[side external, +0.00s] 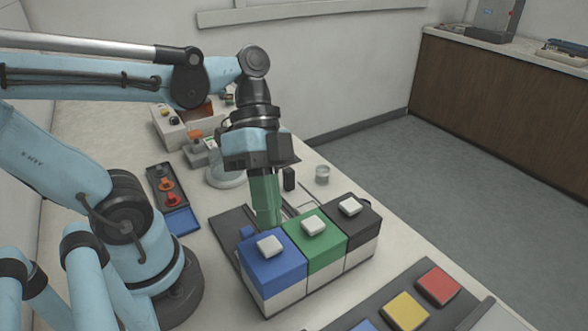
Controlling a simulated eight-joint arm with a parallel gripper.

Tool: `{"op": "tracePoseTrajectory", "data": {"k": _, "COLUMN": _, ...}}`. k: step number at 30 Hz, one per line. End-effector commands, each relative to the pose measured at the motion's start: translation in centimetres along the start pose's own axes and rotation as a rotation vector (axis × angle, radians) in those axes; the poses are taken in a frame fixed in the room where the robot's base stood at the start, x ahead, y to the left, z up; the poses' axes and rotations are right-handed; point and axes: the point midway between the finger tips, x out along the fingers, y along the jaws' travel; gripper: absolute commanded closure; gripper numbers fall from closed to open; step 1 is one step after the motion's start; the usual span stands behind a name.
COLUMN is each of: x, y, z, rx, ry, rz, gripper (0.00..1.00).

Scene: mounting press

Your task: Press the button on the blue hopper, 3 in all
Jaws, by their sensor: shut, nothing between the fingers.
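The blue hopper (286,280) is a box with a blue upper part and a whitish lower part, at the near-left end of a row of three. Its pale button (270,246) sits on top and is in plain view. My gripper (268,222) points down with its green fingers shut and empty. The fingertips show just behind the button, by the back edge of the blue and green boxes. I cannot tell how high they are or whether they touch anything. The button is not covered by the fingers.
A green hopper (325,244) and a black hopper (367,226), each with a pale button, adjoin the blue one. A dark tray (370,311) with coloured blocks lies at front right.

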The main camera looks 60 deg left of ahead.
Motion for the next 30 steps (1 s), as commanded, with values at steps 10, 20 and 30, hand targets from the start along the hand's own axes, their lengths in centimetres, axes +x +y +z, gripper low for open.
{"op": "tracePoseTrajectory", "data": {"k": 10, "x": -2.0, "y": 1.1, "z": -1.1, "rx": 0.0, "ry": 0.0, "rz": 0.0, "gripper": 1.0}}
{"op": "tracePoseTrajectory", "data": {"k": 20, "x": -2.0, "y": 1.1, "z": -1.1, "rx": 0.0, "ry": 0.0, "rz": 0.0, "gripper": 1.0}}
{"op": "tracePoseTrajectory", "data": {"k": 30, "x": -2.0, "y": 1.1, "z": -1.1, "rx": 0.0, "ry": 0.0, "rz": 0.0, "gripper": 1.0}}
